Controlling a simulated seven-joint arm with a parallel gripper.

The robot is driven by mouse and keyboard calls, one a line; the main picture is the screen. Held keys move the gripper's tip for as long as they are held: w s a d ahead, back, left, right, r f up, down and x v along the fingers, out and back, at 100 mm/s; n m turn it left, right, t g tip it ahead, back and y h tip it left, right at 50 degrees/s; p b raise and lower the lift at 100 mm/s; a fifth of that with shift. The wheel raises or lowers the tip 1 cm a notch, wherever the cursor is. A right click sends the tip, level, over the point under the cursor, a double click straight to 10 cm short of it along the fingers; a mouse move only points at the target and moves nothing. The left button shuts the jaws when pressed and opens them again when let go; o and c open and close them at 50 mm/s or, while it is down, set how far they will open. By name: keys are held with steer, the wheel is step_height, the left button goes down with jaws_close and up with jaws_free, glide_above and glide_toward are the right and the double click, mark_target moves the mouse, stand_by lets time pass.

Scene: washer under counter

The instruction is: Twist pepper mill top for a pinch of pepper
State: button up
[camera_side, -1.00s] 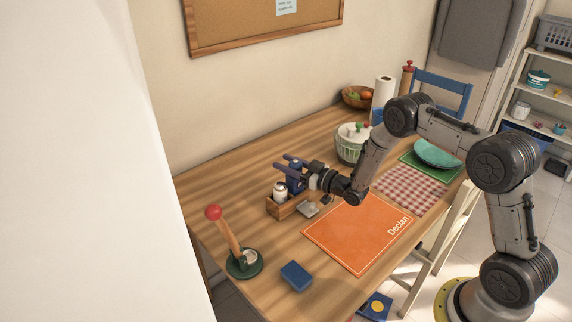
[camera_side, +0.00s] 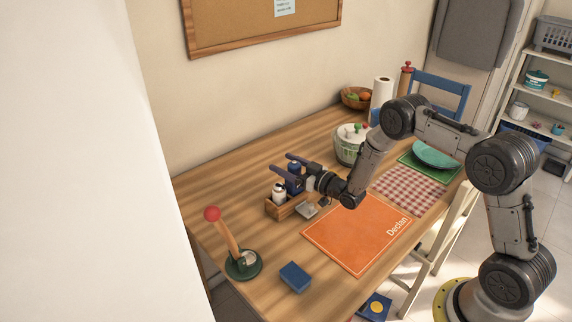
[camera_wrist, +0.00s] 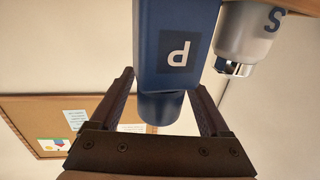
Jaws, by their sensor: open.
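The pepper mill (camera_side: 294,187) is dark blue and stands upright at the wooden caddy (camera_side: 287,211), to the left of the middle of the table. In the wrist view, which is upside down, its blue body (camera_wrist: 178,45) carries a dark square with a "P", and its narrower round top (camera_wrist: 160,108) sits between my fingers. In the side view my fingers partly hide the mill.
A white shaker (camera_side: 279,192) marked "S" stands close beside the mill. A red-knobbed lever press (camera_side: 243,262) and a blue sponge (camera_side: 295,277) are nearer the front. An orange mat (camera_side: 358,236) lies right of the caddy, and a green-and-white spinner bowl (camera_side: 350,147) stands behind.

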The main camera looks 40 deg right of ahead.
steer(key=shift+s, duration=0.1)
steer(key=s+d, duration=0.2)
steer(key=s, duration=1.1)
steer(key=shift+s, duration=0.25)
steer(key=shift+w, duration=0.15)
steer(key=w, duration=0.4)
steer(key=w+a, duration=0.1)
steer(key=w, duration=0.4)
steer(key=w+a, duration=0.1)
steer(key=w, duration=0.3)
steer(key=shift+w, duration=0.25)
jaws_close()
steer(key=shift+h, duration=0.3)
